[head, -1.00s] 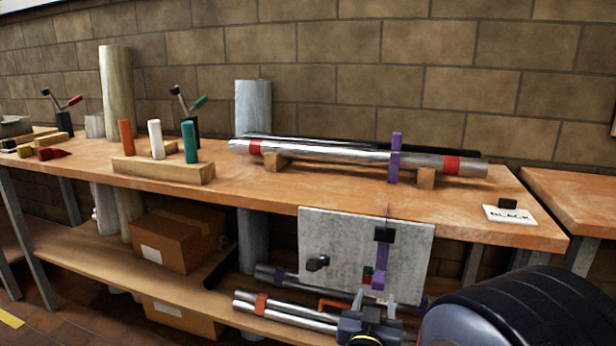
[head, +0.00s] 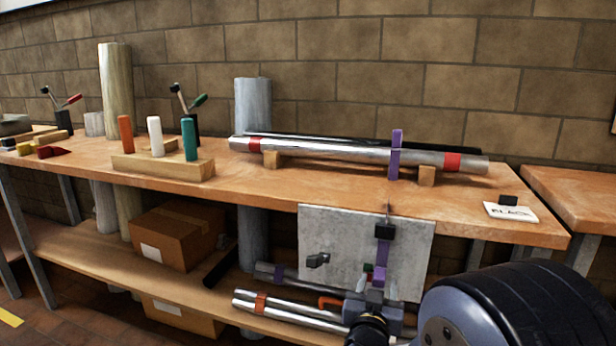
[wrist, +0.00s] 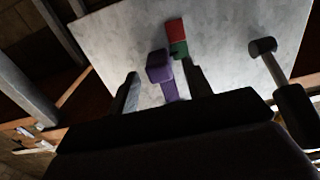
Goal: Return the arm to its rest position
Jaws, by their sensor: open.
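My gripper (head: 376,286) is low in front of the grey panel (head: 335,232) that hangs at the bench's front edge. Its two fingers are apart. A purple strip (head: 383,252) hangs down the panel below a black clip (head: 384,232), and its lower end overlaps my gripper in the head view. In the wrist view my gripper (wrist: 162,82) has the purple piece (wrist: 160,66) showing between its fingers; I cannot tell whether they touch it. A red block (wrist: 174,31) and a green block (wrist: 179,49) show just beyond.
A dark knob (head: 318,260) sticks out from the panel at left. Metal tubes (head: 285,309) lie on the lower shelf beside my gripper. On the bench (head: 290,190) a long silver tube (head: 340,151) rests on wooden supports. A cardboard box (head: 178,238) stands on the shelf.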

